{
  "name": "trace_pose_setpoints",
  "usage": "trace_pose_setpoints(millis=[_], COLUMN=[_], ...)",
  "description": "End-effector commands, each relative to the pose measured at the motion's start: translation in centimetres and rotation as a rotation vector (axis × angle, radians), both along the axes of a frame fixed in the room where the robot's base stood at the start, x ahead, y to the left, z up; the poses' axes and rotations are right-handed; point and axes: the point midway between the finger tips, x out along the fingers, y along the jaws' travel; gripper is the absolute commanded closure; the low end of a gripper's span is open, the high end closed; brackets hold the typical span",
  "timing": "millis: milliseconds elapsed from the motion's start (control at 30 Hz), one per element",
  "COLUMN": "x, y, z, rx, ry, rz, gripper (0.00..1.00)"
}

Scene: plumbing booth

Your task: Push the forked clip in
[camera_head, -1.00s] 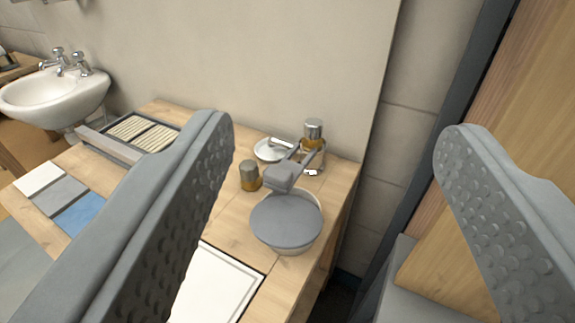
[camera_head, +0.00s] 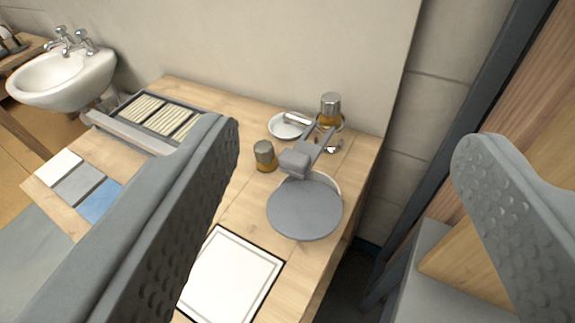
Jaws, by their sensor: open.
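The grey forked clip (camera_head: 304,155) has a block-like body and two prongs reaching up and right toward an upright amber-and-metal fitting (camera_head: 330,108). The clip sits just behind a round grey disc (camera_head: 305,208) on a pale round base. I cannot tell how far the prongs are around the fitting. My gripper (camera_head: 345,165) is open, with one grey textured finger at the left and one at the right. Its fingers are nearer the camera than the clip, and nothing is between them in contact.
A short amber-and-metal cylinder (camera_head: 265,156) stands left of the clip. A small white dish (camera_head: 289,126) lies behind. A white framed panel (camera_head: 232,277), colour tiles (camera_head: 80,184) and a slatted tray (camera_head: 155,117) occupy the wooden bench (camera_head: 220,108). A wall stands behind; a sink (camera_head: 62,80) is at far left.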

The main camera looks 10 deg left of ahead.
Motion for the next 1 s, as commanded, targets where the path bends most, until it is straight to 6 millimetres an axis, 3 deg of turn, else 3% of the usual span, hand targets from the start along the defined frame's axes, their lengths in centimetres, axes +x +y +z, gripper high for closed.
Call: trace_pose_setpoints(millis=[300, 1000], x=[5.8, 16.0], y=[0.8, 3.0], z=[-0.8, -4.0], rx=[0.073, 0.190], ry=[0.260, 0.822], rz=[-0.012, -0.109], gripper=[0.33, 0.33])
